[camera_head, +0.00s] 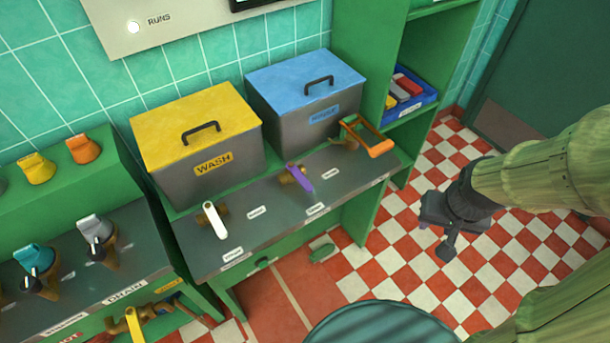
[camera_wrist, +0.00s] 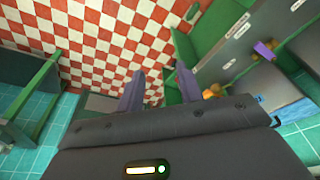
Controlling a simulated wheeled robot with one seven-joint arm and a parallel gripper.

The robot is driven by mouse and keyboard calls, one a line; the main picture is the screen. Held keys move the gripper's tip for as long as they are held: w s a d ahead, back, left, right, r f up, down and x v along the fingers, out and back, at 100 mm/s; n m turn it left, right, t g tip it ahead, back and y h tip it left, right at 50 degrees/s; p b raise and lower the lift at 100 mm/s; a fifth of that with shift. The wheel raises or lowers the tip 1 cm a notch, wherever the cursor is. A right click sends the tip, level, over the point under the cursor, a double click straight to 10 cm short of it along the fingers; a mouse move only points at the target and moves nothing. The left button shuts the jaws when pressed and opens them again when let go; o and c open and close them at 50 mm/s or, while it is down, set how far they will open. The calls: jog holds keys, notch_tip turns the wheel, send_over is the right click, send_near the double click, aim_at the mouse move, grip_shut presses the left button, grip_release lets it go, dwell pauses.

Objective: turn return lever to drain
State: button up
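Three levers on brass valves stand on the grey counter: a white lever (camera_head: 214,220) at left, a purple lever (camera_head: 300,179) in the middle and an orange lever (camera_head: 369,139) at right. Small white labels around them are too small to read, so I cannot tell which is the return lever. My gripper (camera_head: 443,236) is over the checkered floor, right of the counter and touching no lever. In the wrist view the fingers of my gripper (camera_wrist: 160,88) are apart and empty. The purple lever (camera_wrist: 264,49) also shows there.
A yellow-lidded WASH tank (camera_head: 212,162) and a blue-lidded tank (camera_head: 315,120) stand behind the levers. A green shelf with a blue bin (camera_head: 411,108) is at right. A DRAIN-labelled counter (camera_head: 122,291) is at left. Checkered floor (camera_head: 420,285) lies open below my gripper.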

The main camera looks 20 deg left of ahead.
jog(key=shift+s, duration=0.15)
jog(key=shift+o, duration=1.2)
jog(key=w+a+f+n+t+y+b, duration=0.1)
jog(key=w+a+f+n+t+b, duration=0.15)
jog(key=w+f, duration=0.4)
jog(key=w+a+f+n+t+y+b, duration=0.1)
jog(key=w+a+f+n+b, duration=0.25)
jog(key=f, duration=0.55)
jog(key=a+f+n+t+y+b, duration=0.2)
jog(key=a+f+y+b, duration=0.1)
jog(key=a+f+y, duration=0.2)
jog(key=s+a+f+n+t+y+b, duration=0.1)
jog(key=a+f+t+y+b, duration=0.2)
jog(key=a, duration=0.6)
jog(key=f+y+b, duration=0.1)
jog(key=f+y, duration=0.1)
jog(key=y, duration=0.1)
jog(key=shift+a+n+t+y+b, duration=0.3)
jog(key=shift+n+t, duration=0.05)
jog(key=shift+n, duration=0.05)
jog(key=shift+w+a, duration=0.1)
jog(key=shift+w, duration=0.05)
